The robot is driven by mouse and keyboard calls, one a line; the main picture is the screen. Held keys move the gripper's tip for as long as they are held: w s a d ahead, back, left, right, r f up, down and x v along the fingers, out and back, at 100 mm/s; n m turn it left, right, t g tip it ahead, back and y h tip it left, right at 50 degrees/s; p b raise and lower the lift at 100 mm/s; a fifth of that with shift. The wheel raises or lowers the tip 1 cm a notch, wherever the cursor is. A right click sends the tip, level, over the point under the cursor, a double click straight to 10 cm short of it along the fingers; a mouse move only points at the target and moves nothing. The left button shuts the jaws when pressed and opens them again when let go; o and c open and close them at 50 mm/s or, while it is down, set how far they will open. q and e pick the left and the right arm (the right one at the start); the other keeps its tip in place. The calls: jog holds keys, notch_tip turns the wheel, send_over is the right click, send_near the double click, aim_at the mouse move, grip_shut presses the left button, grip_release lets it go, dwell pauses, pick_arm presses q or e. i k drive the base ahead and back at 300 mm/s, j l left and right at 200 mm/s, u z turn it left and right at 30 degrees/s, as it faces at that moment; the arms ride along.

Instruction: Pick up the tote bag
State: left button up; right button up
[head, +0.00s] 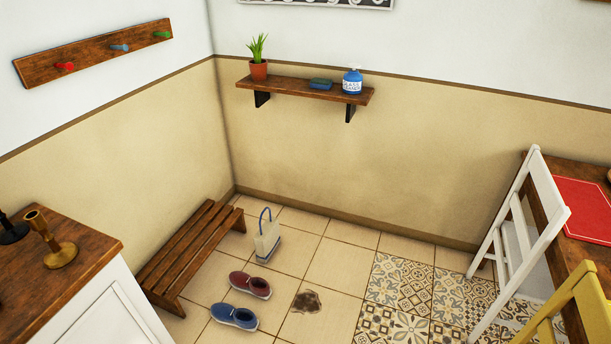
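The tote bag (267,246) stands upright on the tiled floor in the head view, left of the middle. It is small and cream with a bluish-grey lower band and a blue loop handle standing up. It is close to the right side of the wooden bench, near the room's corner. Neither of my grippers shows in the head view.
A low slatted bench (190,255) stands along the left wall. A cabinet (70,265) is at left; a white chair (518,240) and table (545,180) are right.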

aim_at(266, 239)
jog(key=i+l+z, duration=0.1)
jog(key=i, duration=0.85)
